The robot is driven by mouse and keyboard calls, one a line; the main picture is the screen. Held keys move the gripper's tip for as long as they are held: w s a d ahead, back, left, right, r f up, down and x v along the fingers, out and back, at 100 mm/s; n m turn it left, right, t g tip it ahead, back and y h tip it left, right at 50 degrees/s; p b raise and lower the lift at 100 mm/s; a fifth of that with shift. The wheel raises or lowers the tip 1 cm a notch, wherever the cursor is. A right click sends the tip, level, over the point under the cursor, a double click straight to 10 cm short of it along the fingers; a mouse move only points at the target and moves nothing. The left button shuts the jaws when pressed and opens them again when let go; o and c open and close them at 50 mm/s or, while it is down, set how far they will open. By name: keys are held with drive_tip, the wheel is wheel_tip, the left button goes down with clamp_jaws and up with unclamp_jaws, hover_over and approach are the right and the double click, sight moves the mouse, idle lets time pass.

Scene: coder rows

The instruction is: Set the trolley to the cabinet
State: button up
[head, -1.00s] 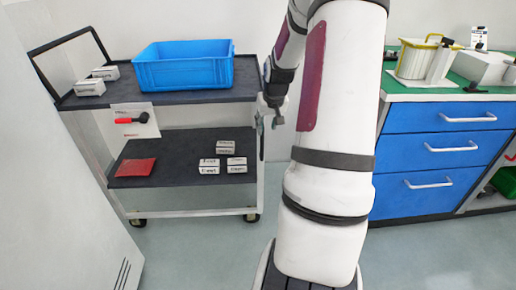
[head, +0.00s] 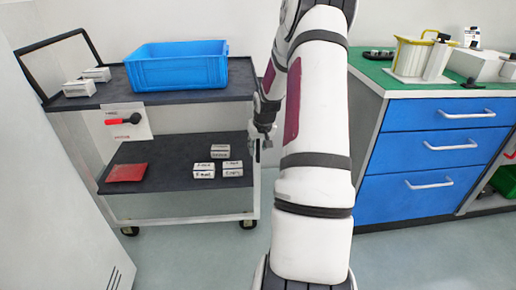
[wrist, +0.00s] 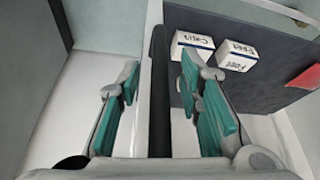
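The trolley (head: 240,92) stands at the left in the head view, a grey two-shelf cart with a dark push handle at its left end and castors below. Its lower shelf (wrist: 260,98) and a pale upright strip show in the wrist view. The blue-drawer cabinet (head: 437,146) with a green top stands at the right, apart from the trolley. My gripper (head: 263,143) is at the trolley's right end, at about lower-shelf height. Contact cannot be told.
A blue bin (head: 178,68) and white boxes (head: 79,88) sit on the trolley's top shelf. Several labelled boxes (head: 204,170) and a red item (head: 127,172) lie on its lower shelf. A pale panel (head: 50,190) fills the left foreground. Floor shows between trolley and cabinet.

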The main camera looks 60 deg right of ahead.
clamp_jaws()
drive_tip(key=s+d+p, duration=1.2)
drive_tip(key=s+d, duration=0.9)
drive_tip(key=s, duration=0.4)
drive_tip(key=shift+s+d, duration=0.25)
drive_tip(key=shift+s, duration=0.05)
unclamp_jaws()
drive_tip(key=shift+s+d, duration=0.1)
